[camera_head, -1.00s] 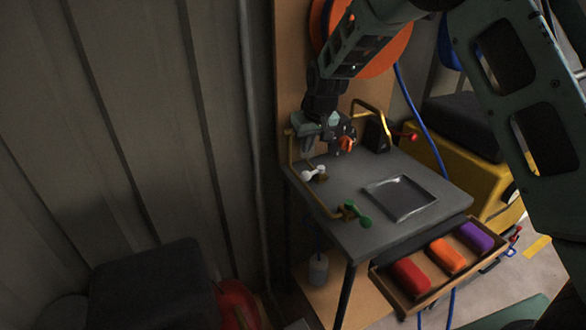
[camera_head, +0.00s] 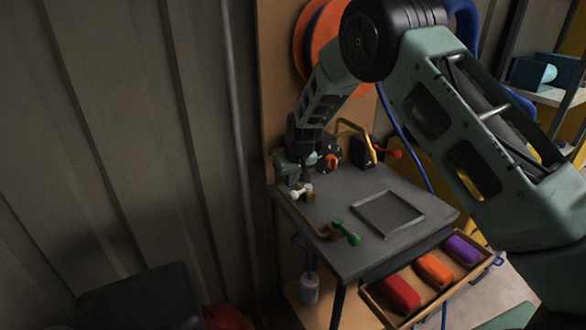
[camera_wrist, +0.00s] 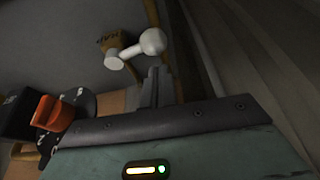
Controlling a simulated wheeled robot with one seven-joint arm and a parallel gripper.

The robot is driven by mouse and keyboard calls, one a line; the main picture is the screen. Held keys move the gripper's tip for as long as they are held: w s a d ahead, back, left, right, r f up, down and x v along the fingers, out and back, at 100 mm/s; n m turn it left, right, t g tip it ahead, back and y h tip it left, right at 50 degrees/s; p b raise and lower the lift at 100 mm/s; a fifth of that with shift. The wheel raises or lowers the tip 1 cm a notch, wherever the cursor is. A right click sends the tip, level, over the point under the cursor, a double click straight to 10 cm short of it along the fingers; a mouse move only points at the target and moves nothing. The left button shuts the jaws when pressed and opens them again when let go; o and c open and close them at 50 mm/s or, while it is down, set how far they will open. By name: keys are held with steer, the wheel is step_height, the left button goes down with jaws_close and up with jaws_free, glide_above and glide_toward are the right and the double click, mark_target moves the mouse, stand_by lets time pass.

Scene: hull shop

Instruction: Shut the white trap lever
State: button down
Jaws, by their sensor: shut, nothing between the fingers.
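The white trap lever (camera_head: 296,195) sits on brass pipework at the left edge of the grey bench top. In the wrist view the white lever (camera_wrist: 152,41) has a round ball end and a white hub beside a brass fitting (camera_wrist: 118,43). My gripper (camera_head: 296,180) is right above and behind the lever. In the wrist view its shut, empty fingers (camera_wrist: 155,88) are close to the ball end; I cannot tell whether they touch it. In the head view the gripper partly hides the lever's surroundings.
A green lever (camera_head: 345,233) is on the front pipework, a red lever (camera_head: 394,153) at the back. An orange knob (camera_head: 332,161) stands behind my gripper. A shallow tray (camera_head: 365,224) lies on the bench (camera_head: 350,256). An open drawer (camera_head: 374,300) holds red, orange and purple blocks. The corrugated wall is left.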

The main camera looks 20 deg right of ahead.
steer(key=shift+x, duration=1.35)
steer(key=shift+s, duration=0.1)
